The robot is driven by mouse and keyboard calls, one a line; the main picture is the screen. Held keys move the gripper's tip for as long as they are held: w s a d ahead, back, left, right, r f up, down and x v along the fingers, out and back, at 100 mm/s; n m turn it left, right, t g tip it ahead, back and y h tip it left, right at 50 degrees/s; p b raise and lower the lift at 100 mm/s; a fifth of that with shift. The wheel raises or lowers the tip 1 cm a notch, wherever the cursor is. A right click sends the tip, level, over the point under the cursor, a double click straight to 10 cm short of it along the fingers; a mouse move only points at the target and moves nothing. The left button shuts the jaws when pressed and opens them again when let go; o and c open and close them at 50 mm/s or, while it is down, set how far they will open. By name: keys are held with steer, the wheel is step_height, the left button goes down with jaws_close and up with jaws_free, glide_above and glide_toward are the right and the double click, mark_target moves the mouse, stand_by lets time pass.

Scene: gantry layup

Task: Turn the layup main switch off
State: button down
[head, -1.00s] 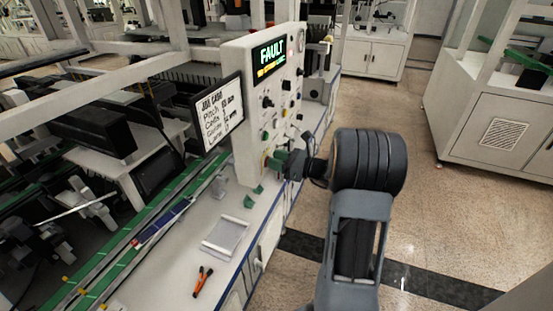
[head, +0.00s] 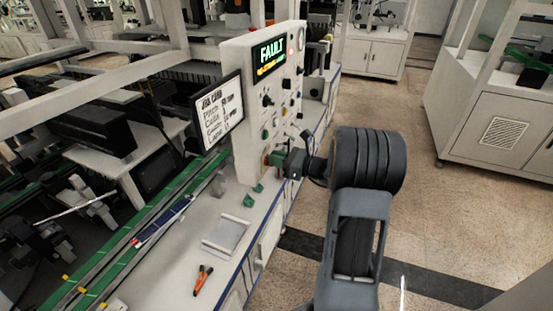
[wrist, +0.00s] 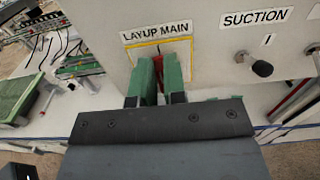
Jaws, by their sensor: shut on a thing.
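The layup main switch (wrist: 157,59) shows in the wrist view as a small red part on the white panel, below the yellow-edged "LAYUP MAIN" label (wrist: 157,33). My gripper (wrist: 160,80) has its two green fingers on either side of the red part and is shut on it. The fingers hide most of the switch, so its position cannot be told. In the head view, my gripper (head: 276,158) is at the lower part of the control panel (head: 243,120), and the switch is hidden there.
A black "SUCTION" knob (wrist: 254,64) is close on the right in the wrist view. The panel's display (head: 273,54) reads "FAULT". A job card screen (head: 215,112) stands left of the panel. Orange-handled pliers (head: 203,280) and a pale tray (head: 227,236) lie on the bench.

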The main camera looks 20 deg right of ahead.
steer(key=shift+f, duration=0.1)
steer(key=n+b, duration=0.4)
steer(key=b, duration=0.3)
steer(key=a+f+n+b, duration=0.1)
steer(key=n+b, duration=0.4)
steer(key=b, duration=0.3)
steer(key=s+n+b, duration=0.1)
steer(key=n+b, duration=0.4)
steer(key=b, duration=0.3)
steer(key=shift+a+f, duration=0.15)
steer(key=shift+f, duration=0.25)
steer(key=n+b, duration=0.3)
steer(key=b, duration=0.1)
steer(key=shift+s, duration=0.1)
steer(key=shift+n+b, duration=0.3)
steer(key=shift+b, duration=0.15)
steer(key=shift+r, duration=0.1)
